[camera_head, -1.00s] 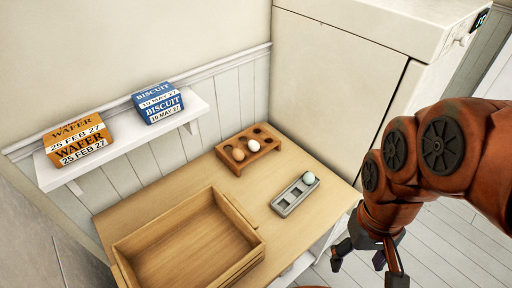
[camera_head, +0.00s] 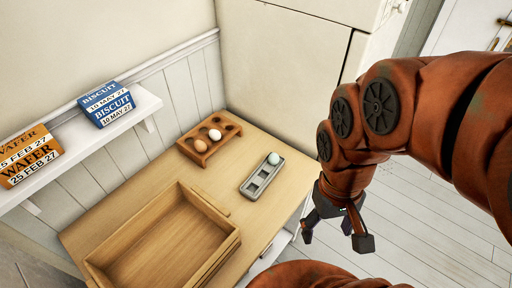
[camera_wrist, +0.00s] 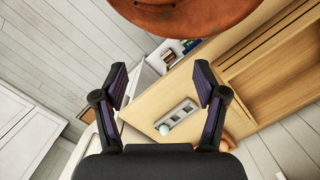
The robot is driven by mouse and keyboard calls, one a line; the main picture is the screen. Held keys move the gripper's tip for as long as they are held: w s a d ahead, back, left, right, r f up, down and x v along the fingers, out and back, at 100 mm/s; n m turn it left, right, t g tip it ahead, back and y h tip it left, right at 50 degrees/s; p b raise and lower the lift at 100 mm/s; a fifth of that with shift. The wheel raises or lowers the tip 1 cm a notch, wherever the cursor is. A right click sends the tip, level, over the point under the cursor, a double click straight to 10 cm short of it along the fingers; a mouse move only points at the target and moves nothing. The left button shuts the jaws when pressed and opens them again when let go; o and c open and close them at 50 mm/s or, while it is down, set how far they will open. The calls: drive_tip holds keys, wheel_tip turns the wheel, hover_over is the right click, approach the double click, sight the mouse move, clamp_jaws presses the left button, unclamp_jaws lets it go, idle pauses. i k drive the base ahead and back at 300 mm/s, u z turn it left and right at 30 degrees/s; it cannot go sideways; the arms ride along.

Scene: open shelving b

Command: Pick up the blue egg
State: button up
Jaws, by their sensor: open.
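The pale blue egg (camera_head: 274,158) sits in the far end slot of a small grey holder (camera_head: 246,190) on the wooden table's right part. In the wrist view the egg (camera_wrist: 164,130) sits at the holder's near-left end. My gripper (camera_head: 335,238) is open and empty, off the table's right side and apart from the egg. In the wrist view its two dark fingers (camera_wrist: 160,78) stand wide apart, with the egg and holder showing between them, farther off.
A wooden rack (camera_head: 213,151) with a brown egg (camera_head: 200,146) and a white egg (camera_head: 215,134) stands at the back. An open wooden tray (camera_head: 106,265) takes up the front left. A wall shelf (camera_head: 94,147) holds wafer (camera_head: 27,156) and biscuit (camera_head: 106,104) boxes. A cream cabinet (camera_head: 277,70) stands behind.

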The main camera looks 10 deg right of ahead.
sight(274, 158)
drive_tip(key=u, duration=3.1)
drive_tip(key=k, duration=0.8)
drive_tip(key=z, duration=1.1)
